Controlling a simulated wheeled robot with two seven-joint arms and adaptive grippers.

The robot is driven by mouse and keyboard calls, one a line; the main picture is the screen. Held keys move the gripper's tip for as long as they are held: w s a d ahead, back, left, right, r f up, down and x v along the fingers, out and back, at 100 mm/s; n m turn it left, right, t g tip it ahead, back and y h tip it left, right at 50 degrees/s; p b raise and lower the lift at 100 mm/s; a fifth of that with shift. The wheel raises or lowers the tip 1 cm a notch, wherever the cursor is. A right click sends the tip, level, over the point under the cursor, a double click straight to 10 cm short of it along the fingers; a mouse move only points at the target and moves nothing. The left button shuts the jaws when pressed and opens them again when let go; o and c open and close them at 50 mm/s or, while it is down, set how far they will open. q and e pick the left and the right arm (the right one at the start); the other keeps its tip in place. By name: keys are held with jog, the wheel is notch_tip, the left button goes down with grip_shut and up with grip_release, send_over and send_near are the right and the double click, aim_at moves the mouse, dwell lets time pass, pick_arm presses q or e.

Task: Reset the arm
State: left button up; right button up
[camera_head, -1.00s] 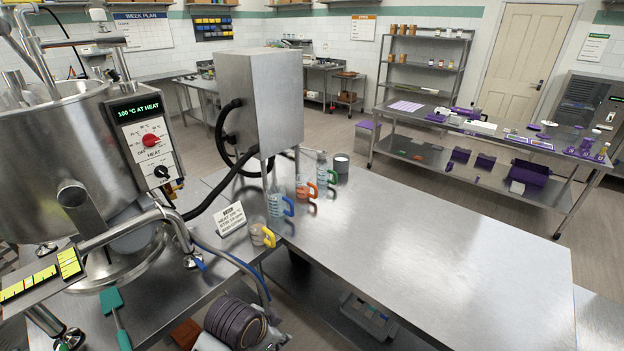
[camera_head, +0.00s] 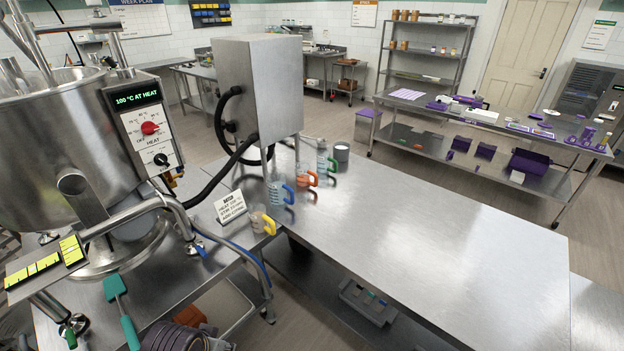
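Neither of my grippers can be made out in the camera_head view, so whether they are open or shut does not show. A dark ribbed round part (camera_head: 172,338) is cut off by the bottom edge, and I cannot tell for sure what it belongs to. The steel kettle (camera_head: 50,150) stands at the left, and its control box (camera_head: 147,125) reads "100 °C AT HEAT". The steel table (camera_head: 430,240) spreads across the middle and right.
Jugs with yellow (camera_head: 262,221), blue (camera_head: 279,194), orange (camera_head: 306,176) and green (camera_head: 323,158) handles stand near a steel box on legs (camera_head: 258,90). A sign card (camera_head: 231,207) and a green-handled spatula (camera_head: 123,310) are nearby. The table's right side is clear.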

pick_arm(q)
notch_tip(320, 180, down, 34)
jog(key=s+f+g+b, duration=0.1)
jog(key=s+b, duration=0.1)
jog(key=s, duration=0.1)
jog(key=s+a+f+b, duration=0.1)
jog(key=s+a+f, duration=0.1)
jog(key=s+f, duration=0.9)
jog(key=s+a+f+g+b, duration=0.1)
jog(key=s+a+f, duration=0.1)
jog(key=s+f, duration=0.9)
jog(key=shift+g, duration=0.3)
